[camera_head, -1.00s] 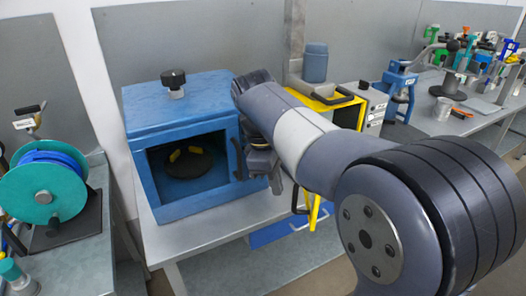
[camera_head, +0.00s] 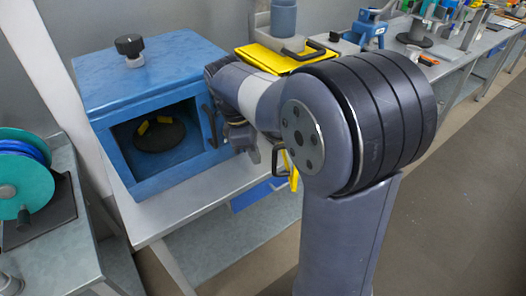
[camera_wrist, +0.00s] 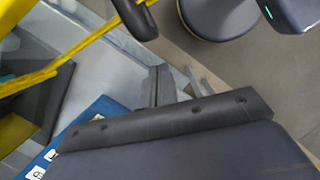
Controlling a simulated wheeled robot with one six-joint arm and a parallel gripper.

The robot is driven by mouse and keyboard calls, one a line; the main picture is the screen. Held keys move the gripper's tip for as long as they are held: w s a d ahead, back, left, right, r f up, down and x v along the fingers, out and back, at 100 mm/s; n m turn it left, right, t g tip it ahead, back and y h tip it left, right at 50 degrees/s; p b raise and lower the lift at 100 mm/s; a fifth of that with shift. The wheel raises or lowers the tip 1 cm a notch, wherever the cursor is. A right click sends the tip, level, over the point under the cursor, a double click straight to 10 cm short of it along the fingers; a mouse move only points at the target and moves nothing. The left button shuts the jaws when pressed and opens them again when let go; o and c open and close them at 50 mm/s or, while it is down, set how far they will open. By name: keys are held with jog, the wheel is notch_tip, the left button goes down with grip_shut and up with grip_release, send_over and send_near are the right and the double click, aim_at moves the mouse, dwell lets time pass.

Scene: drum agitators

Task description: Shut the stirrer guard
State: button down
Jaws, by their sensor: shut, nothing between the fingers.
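A yellow framed guard (camera_head: 293,178) with a black handle (camera_head: 279,158) hangs low in front of the machine right of the blue box; my arm hides much of it. Yellow bars (camera_wrist: 60,65) and a black handle (camera_wrist: 136,18) show close up in the wrist view. A flat yellow part (camera_head: 272,58) with another black handle lies higher up, below a blue-grey container (camera_head: 284,18). My gripper (camera_head: 252,153) is shut and empty, left of the low handle and apart from it; its fingers also show in the wrist view (camera_wrist: 160,76).
A blue box (camera_head: 115,92) with a top knob and an open front stands on the bench left of my gripper. A black handle (camera_head: 211,126) is at its right edge. A teal reel (camera_head: 22,188) stands far left. Clamps and tools crowd the right bench. The floor at right is clear.

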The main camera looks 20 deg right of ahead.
jog(key=shift+s+d, duration=0.25)
jog(key=shift+d, duration=0.25)
jog(key=shift+s+d, duration=0.2)
jog(key=shift+d, duration=0.3)
